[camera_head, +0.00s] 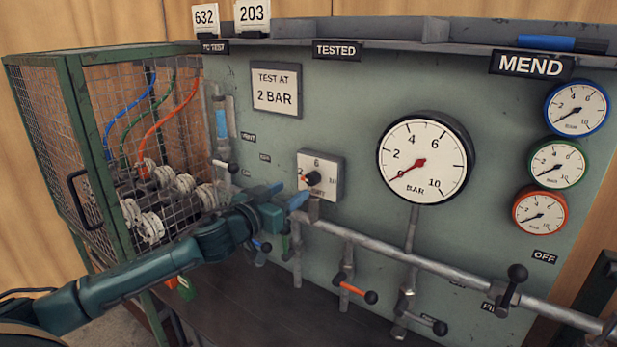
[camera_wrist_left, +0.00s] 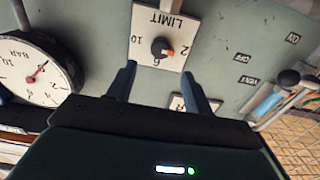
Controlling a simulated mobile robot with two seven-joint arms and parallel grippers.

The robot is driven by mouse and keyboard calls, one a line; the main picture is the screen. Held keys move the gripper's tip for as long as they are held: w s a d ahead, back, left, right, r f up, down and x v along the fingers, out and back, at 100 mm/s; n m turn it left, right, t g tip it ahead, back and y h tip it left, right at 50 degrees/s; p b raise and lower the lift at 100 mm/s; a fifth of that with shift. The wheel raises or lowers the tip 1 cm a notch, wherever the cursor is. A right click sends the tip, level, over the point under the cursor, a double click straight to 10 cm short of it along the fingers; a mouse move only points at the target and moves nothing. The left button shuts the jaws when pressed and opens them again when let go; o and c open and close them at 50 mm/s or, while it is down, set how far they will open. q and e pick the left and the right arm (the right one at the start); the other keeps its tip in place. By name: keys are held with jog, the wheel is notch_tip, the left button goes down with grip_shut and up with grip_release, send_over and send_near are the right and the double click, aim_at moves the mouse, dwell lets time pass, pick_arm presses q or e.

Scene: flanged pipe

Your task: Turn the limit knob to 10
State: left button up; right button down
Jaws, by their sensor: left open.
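The limit knob (camera_head: 313,178) is a small black dial with an orange pointer on a white square plate (camera_head: 328,165). Its pointer is toward the 2. In the left wrist view the knob (camera_wrist_left: 160,47) shows upside down, with the 10 at left, the 6 below and the orange mark on the side of the 2. My left gripper (camera_head: 287,193) is open and empty, just left of and below the knob in the head view. Its fingers (camera_wrist_left: 158,78) point toward the plate, apart from the knob. My right gripper does not show.
A big gauge (camera_head: 425,160) is right of the plate, reading near zero. A pipe (camera_head: 400,252) with several valve levers runs below. A wire cage (camera_head: 110,150) with hoses stands at left. Three small gauges (camera_head: 577,108) are at far right.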

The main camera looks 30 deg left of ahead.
aim_at(309, 179)
pick_arm(q)
jog(key=w, duration=0.5)
jog(key=w+d+p, duration=0.1)
jog(key=w, duration=0.2)
jog(key=c, duration=1)
jog(key=shift+o, duration=0.2)
